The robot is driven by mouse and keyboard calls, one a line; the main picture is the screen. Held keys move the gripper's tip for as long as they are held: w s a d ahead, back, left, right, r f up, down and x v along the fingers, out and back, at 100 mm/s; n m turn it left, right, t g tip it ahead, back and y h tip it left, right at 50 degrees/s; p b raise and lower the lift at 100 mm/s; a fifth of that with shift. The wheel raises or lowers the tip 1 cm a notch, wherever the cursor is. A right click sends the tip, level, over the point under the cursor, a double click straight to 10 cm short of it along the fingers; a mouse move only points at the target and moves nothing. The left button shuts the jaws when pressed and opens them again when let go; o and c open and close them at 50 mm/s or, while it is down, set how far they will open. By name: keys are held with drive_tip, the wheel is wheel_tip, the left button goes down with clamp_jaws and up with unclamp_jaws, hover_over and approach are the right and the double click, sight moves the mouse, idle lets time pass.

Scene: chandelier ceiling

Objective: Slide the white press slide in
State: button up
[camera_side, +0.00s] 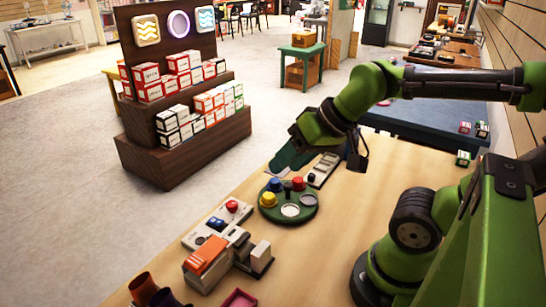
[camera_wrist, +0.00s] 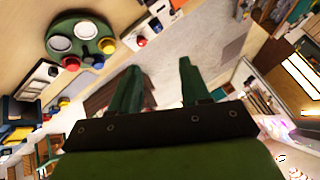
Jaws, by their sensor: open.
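The white press slide (camera_side: 260,254) seems to be the upright white block at the right side of a grey-white press device with an orange top (camera_side: 207,262), near the front of the wooden table. It stands out from the orange part with a gap between them. My gripper (camera_side: 287,158) is well away from it, above the table's far left edge behind the round green tray. Its two green fingers are apart and empty in the wrist view (camera_wrist: 157,82). The slide cannot be made out clearly in the wrist view.
A round green tray (camera_side: 289,221) with coloured knobs lies between my gripper and the press. A panel with a red button (camera_side: 232,206) sits behind the press. A grey-white device (camera_side: 325,170) lies beyond the tray. Dark orange and purple cups (camera_side: 143,286) and a pink tray (camera_side: 238,300) are in front.

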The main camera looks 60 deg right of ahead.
drive_tip(key=w+d+f+m+g+h, duration=0.1)
drive_tip(key=w+d+f+m+g, duration=0.15)
drive_tip(key=d, duration=0.45)
drive_tip(key=w+d+f+m+g, duration=0.1)
drive_tip(key=w+d+m, duration=0.3)
drive_tip(key=d, duration=0.3)
drive_tip(key=m+g+h, duration=0.1)
drive_tip(key=m+g, duration=0.3)
drive_tip(key=m, duration=0.3)
hover_over(312, 174)
drive_tip(key=f, duration=0.2)
wheel_tip(312, 174, down, 16)
drive_tip(key=shift+f, duration=0.25)
clamp_jaws()
drive_tip(key=shift+d, duration=0.1)
